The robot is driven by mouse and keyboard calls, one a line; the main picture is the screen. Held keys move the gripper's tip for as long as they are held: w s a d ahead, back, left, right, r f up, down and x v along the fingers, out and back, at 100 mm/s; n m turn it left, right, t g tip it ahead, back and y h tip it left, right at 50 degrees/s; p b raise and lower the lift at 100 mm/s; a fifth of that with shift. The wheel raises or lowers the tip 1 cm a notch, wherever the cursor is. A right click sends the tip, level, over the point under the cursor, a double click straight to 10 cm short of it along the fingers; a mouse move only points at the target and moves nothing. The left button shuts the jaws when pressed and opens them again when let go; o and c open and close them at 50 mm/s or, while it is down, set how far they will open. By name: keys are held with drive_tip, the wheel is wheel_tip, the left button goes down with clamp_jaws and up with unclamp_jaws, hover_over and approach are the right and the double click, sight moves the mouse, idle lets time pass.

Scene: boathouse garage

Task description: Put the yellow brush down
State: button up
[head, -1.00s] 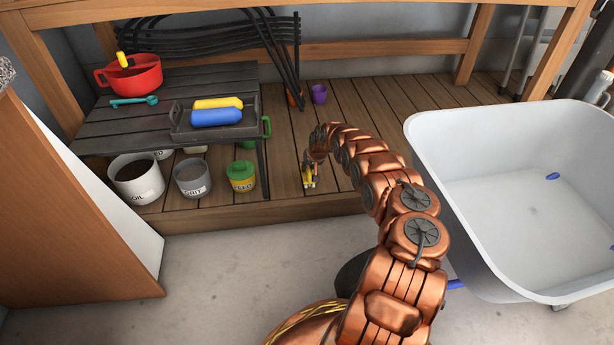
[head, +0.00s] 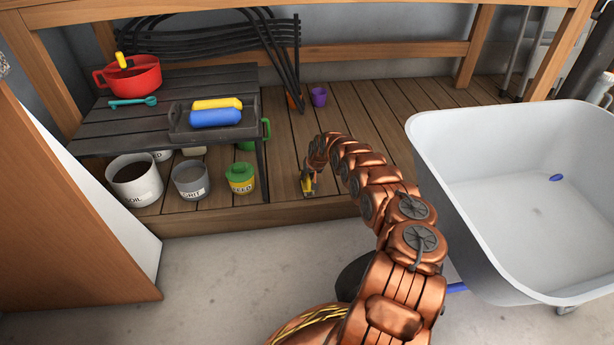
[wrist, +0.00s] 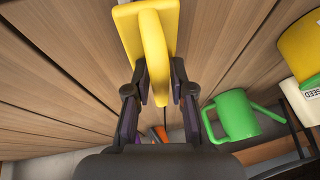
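The yellow brush (wrist: 152,35) is between the fingers of my gripper (wrist: 160,78) in the wrist view. A finger lies on each side of its curved handle, apparently touching it, so my gripper looks shut on it. The brush's flat body is beyond the fingertips, over wooden planks. In the head view my gripper (head: 310,188) points down close to the wooden deck, near its front edge. Only a little of the brush (head: 314,184) shows there. I cannot tell whether the brush touches the deck.
A green-lidded seed tub (head: 240,180), a grit pot (head: 190,182) and a soil pot (head: 134,182) stand left of my gripper. A green can (wrist: 236,118) is nearby. Clear deck (head: 350,110) lies behind; a white tub (head: 440,170) stands right.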

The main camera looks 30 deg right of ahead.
drive_tip(key=shift+o, duration=1.1)
drive_tip(key=shift+r, duration=0.1)
drive_tip(key=p+v, duration=0.5)
drive_tip(key=v, duration=0.7)
drive_tip(key=shift+s, duration=0.1)
